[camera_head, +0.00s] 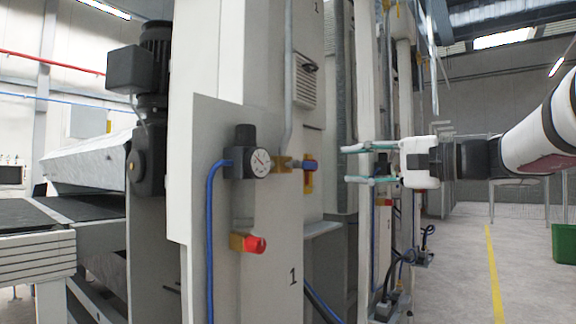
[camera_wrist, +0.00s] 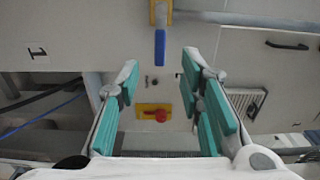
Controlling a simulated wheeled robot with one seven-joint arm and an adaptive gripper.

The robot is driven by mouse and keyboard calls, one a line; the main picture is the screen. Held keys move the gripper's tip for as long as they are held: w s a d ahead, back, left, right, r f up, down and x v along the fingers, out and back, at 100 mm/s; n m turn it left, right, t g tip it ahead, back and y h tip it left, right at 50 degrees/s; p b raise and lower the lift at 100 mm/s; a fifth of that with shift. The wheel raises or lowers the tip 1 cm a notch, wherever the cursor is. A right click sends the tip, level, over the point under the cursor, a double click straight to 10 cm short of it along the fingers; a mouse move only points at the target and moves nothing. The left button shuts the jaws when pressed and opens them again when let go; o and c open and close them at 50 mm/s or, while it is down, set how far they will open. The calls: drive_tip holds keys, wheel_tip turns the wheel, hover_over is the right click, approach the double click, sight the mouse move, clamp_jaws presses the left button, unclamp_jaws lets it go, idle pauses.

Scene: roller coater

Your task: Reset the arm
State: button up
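My gripper (camera_head: 347,164) is in the middle right of the head view, at the end of my arm, which reaches in from the right. Its two teal-padded fingers point left toward the machine, spread apart with nothing between them. In the wrist view my gripper (camera_wrist: 160,72) is also open and empty. A blue valve handle (camera_head: 309,165) on a brass pipe fitting sits left of the fingertips in the head view, apart from them. In the wrist view a blue handle (camera_wrist: 160,48) shows ahead between the fingers, and a red knob on a yellow plate (camera_wrist: 143,109) shows between them.
A pressure gauge (camera_head: 261,162) and a red-ended valve (camera_head: 255,244) are on the white machine panel (camera_head: 207,140). A blue hose (camera_head: 211,240) hangs beside them. A green bin (camera_head: 566,243) stands at the right edge. The floor around the yellow line (camera_head: 494,270) is clear.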

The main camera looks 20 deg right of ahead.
idle(0.4)
drive_tip(key=s+a+f+n+g+h, duration=0.2)
drive_tip(key=s+a+f+n+g, duration=0.6)
drive_tip(key=s+a+f, duration=1.1)
drive_tip(key=s+d+f+n+g+h, duration=0.1)
drive_tip(key=s+d+f+g+h, duration=0.25)
drive_tip(key=s+f, duration=0.45)
drive_tip(key=s+d+f+n+g+h, duration=0.1)
drive_tip(key=s+d+f+g+h, duration=0.3)
drive_tip(key=s+f, duration=0.35)
wheel_tip(320, 180, up, 33)
drive_tip(key=d+t+h+p, duration=0.1)
drive_tip(key=t+p, duration=0.4)
drive_tip(key=p, duration=2.6)
drive_tip(key=shift+n+p, duration=0.3)
drive_tip(key=shift+p, duration=0.05)
drive_tip(key=shift+w, duration=0.1)
